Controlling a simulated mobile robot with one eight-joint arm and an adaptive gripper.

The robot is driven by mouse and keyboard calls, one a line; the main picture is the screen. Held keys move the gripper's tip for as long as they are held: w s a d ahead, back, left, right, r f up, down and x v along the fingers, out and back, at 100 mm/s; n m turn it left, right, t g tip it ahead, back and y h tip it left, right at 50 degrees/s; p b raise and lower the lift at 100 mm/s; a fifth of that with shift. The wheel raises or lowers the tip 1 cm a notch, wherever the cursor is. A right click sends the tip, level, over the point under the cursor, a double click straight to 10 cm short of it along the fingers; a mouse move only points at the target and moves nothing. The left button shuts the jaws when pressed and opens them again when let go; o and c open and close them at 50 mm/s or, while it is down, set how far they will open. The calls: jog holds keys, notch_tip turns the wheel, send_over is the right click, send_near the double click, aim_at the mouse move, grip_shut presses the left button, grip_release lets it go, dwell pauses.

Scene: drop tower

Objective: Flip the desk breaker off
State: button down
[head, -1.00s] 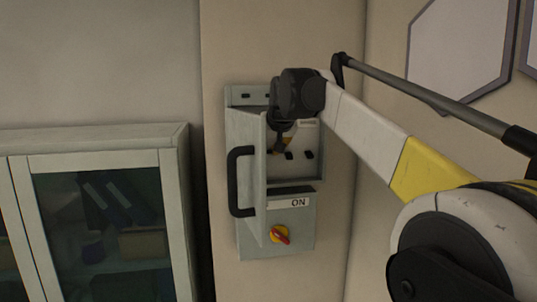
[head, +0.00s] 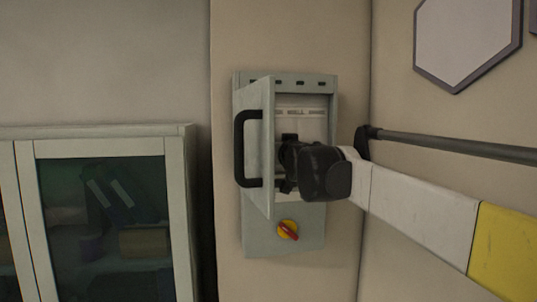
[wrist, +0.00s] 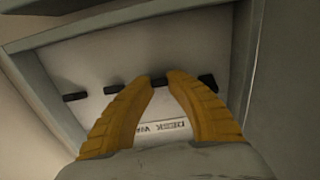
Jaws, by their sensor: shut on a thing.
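The grey breaker box (head: 285,235) is on the wall with its door (head: 258,150) swung open to the left. A row of small black breaker switches (wrist: 113,89) shows inside it in the wrist view. My gripper (wrist: 161,78) has its yellow fingers around one black switch (wrist: 160,82) near the middle of the row, shut on it. A white label strip (wrist: 174,126) beside the row partly reads "DESK". The fingers hide part of the strip, so I cannot tell for certain which label belongs to the held switch. In the head view my wrist hides the fingers and most switches.
A black door handle (head: 244,148) sticks out left of my wrist. A red and yellow rotary knob (head: 288,230) is on the box's lower front. A glass-fronted cabinet (head: 105,225) stands to the left. A grey bar (head: 450,147) shows at the right.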

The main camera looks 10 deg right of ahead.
jog(key=shift+t, duration=0.3)
jog(key=c, duration=1.3)
grip_release()
jog(key=shift+w, duration=0.1)
jog(key=s, duration=1.2)
jog(key=shift+f, duration=0.4)
jog(key=shift+f+b, duration=0.15)
jog(key=shift+b, duration=0.15)
